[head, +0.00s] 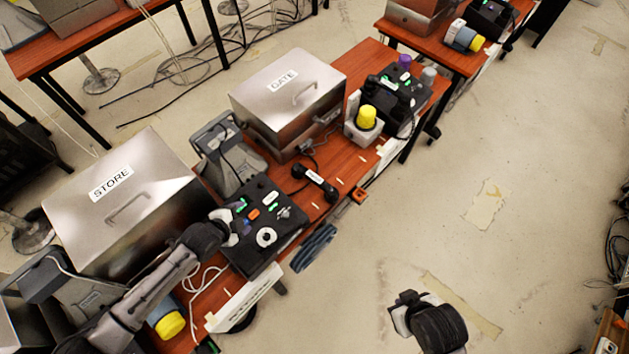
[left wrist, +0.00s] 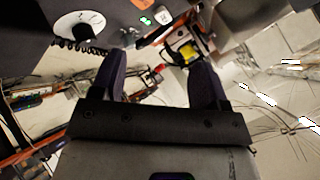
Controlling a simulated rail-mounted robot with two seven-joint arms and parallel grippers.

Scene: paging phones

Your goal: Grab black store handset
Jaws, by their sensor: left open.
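A black handset (head: 315,182) with a white label lies on the orange-brown table, right of the black control panel (head: 268,208). The label is too small to read, and I cannot tell which station it belongs to. My left gripper (head: 230,225) is over the panel's left part, apart from the handset. In the left wrist view its two fingers (left wrist: 160,82) are spread with nothing between them. No handset can be made out clearly there. My right gripper (head: 403,312) is low in the head view, over the floor and away from the table; its fingers are unclear.
A metal STORE box (head: 130,205) stands left and a GATE box (head: 285,95) behind the handset. A grey stand (head: 225,155) is between them. A yellow-topped item (head: 366,118) is right of the GATE box. White cables lie near my left arm.

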